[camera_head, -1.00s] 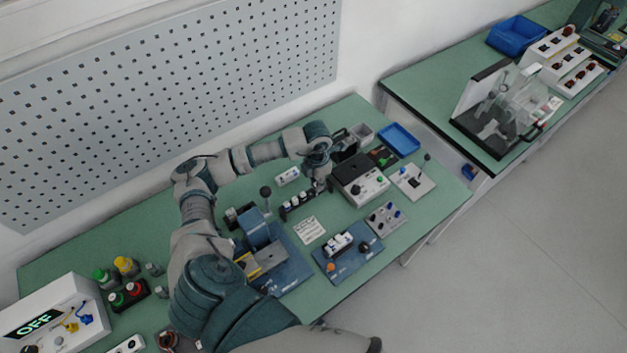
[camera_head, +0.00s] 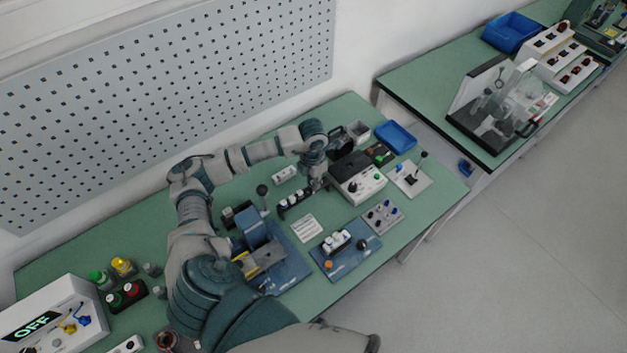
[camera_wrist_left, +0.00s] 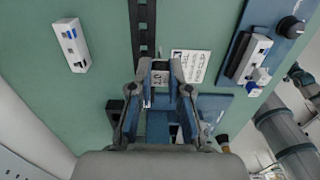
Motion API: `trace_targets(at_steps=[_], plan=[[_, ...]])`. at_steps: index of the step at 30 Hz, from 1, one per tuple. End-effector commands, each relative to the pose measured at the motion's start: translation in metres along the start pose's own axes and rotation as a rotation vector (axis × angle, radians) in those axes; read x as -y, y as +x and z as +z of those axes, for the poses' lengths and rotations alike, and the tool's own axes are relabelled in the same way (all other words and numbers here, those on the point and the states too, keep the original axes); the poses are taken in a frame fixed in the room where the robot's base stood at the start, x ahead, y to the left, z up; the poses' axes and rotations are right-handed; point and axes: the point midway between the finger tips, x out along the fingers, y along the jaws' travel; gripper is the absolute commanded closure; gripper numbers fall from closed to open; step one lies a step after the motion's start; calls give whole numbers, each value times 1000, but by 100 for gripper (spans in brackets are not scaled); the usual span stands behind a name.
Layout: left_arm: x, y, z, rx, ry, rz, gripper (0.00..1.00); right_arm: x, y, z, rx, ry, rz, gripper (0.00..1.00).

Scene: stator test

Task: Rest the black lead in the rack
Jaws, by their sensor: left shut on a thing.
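My left gripper (camera_head: 317,184) reaches down over the green bench beside a grey-and-black box. In the left wrist view its fingers (camera_wrist_left: 160,72) are closed around a small dark piece with a pale face (camera_wrist_left: 160,77). This appears to be the black lead's end; its cable cannot be made out. A black slotted strip, apparently the rack (camera_wrist_left: 144,28), runs from the top of the wrist view to just behind the fingertips. Contact between held piece and rack cannot be told. My right gripper is out of view.
A white block (camera_head: 286,174) lies behind the rack, and a printed card (camera_head: 306,228) in front. The grey-and-black box (camera_head: 361,184) stands close right of the gripper. A blue lever fixture (camera_head: 290,270) and a blue board (camera_head: 350,262) stand nearer the front edge.

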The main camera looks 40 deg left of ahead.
Motion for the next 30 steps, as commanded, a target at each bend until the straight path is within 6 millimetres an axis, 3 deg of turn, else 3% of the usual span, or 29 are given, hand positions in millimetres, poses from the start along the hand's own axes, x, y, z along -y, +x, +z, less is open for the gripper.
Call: trace_targets(at_steps=[10,30], plan=[[-9,6,-3,0,-2,-2,100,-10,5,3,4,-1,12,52],[-17,14,-6,-5,-1,-2,100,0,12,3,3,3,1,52]])
